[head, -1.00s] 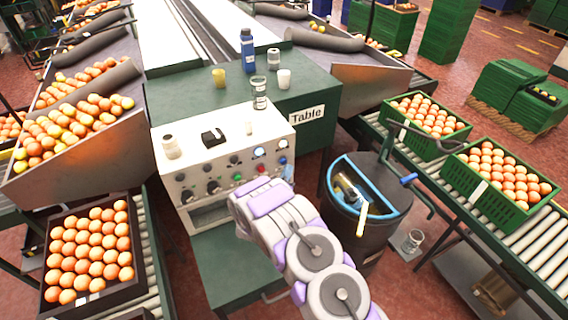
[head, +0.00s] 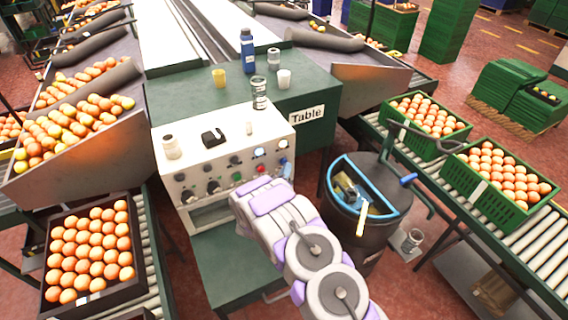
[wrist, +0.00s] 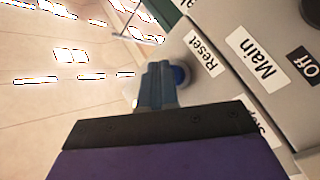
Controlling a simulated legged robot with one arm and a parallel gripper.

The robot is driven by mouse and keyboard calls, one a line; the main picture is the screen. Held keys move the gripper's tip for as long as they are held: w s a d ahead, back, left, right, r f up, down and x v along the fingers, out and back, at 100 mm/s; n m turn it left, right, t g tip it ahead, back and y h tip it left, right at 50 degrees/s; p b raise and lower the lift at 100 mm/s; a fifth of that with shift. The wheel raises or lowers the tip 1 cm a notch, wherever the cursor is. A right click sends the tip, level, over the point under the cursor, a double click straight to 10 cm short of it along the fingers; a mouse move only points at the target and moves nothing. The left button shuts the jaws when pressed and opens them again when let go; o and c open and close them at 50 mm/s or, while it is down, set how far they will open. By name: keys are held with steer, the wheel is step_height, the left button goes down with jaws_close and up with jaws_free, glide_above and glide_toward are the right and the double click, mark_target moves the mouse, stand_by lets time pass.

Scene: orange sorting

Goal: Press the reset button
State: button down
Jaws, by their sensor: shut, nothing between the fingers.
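The control box (head: 222,135) has a sloped front with knobs and coloured buttons. In the wrist view a blue button (wrist: 180,75) sits beside the white "Reset" label (wrist: 201,54), near the box's edge. My gripper (wrist: 158,70) is shut and empty. Its fingertips overlap the left part of the blue button in that view; I cannot tell whether they touch it. In the head view my gripper (head: 287,170) is at the lower right of the box's front, and its fingers largely hide the blue button.
A "Main" label (wrist: 257,58) and an "Off" label (wrist: 308,64) lie right of the Reset label. Green and red buttons (head: 262,168) are left of my gripper. A dark bin (head: 345,225) stands right of the box. Jars stand on the box and table.

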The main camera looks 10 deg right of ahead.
steer(key=shift+w+a, duration=0.1)
steer(key=shift+w, duration=0.3)
stand_by(0.4)
steer(key=shift+s, duration=0.1)
steer(key=shift+s+d+p, duration=0.25)
steer(key=shift+s+p, duration=0.15)
steer(key=shift+s, duration=0.4)
steer(key=shift+s, duration=0.1)
steer(key=shift+s+d+p, duration=0.25)
steer(key=shift+s+p, duration=0.05)
steer(key=shift+s, duration=0.5)
steer(key=shift+s+d+p, duration=0.25)
steer(key=shift+s+d, duration=0.05)
steer(key=shift+s, duration=0.45)
steer(key=shift+s+d+p, duration=0.25)
steer(key=shift+s+p, duration=0.05)
steer(key=shift+s, duration=0.5)
